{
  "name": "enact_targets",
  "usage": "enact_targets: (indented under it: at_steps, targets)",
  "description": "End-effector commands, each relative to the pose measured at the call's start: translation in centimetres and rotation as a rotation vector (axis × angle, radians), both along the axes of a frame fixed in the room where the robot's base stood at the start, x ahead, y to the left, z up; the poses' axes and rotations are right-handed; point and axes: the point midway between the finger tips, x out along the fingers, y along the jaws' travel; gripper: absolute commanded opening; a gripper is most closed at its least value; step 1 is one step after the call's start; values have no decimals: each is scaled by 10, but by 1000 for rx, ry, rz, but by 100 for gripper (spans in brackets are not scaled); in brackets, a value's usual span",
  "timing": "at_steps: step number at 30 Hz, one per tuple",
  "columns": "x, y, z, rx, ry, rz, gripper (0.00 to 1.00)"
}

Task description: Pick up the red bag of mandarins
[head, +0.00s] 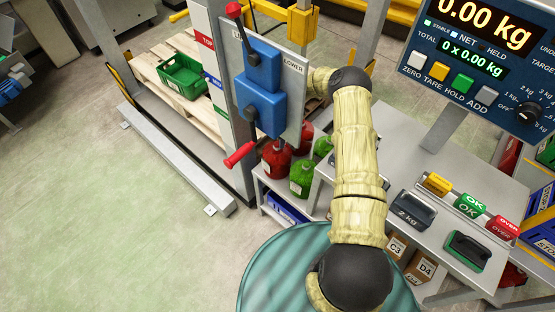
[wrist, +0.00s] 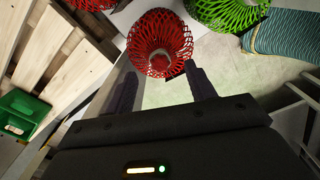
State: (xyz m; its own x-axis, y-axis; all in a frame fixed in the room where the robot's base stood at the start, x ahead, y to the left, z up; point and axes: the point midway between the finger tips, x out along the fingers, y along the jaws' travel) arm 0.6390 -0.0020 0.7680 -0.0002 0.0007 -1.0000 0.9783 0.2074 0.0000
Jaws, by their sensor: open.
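A red net bag (wrist: 158,36) shows at the top middle of the wrist view, round, with a gathered red end facing the camera. My gripper (wrist: 163,80) is open, its two dark fingers apart below the bag in the picture. The bag appears just beyond the fingertips, and nothing is held. In the head view, a red bag (head: 276,161) stands on a grey shelf, and another red one (head: 304,136) is partly hidden behind it. I cannot tell which of them the wrist view shows. My gripper is hidden behind the upright panel in the head view.
Green net bags stand beside the red ones (head: 302,180), and one shows close by in the wrist view (wrist: 228,12). A blue lever box (head: 260,95) on a panel stands near my arm. A wooden pallet (head: 178,100) with a green crate (head: 183,77) lies left.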

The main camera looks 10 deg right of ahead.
Motion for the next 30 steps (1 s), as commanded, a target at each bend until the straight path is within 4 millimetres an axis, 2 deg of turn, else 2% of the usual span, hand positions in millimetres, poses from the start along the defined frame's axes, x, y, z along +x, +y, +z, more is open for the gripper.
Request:
enact_targets:
  at_steps: [8, 24, 25, 30]
  targets:
    - [1, -1, -26, 1, 1, -1, 55]
    - [1, -2, -28, -1, 0, 0, 55]
    - [1, -2, -28, -1, 0, 0, 53]
    - [1, -2, -28, -1, 0, 0, 20]
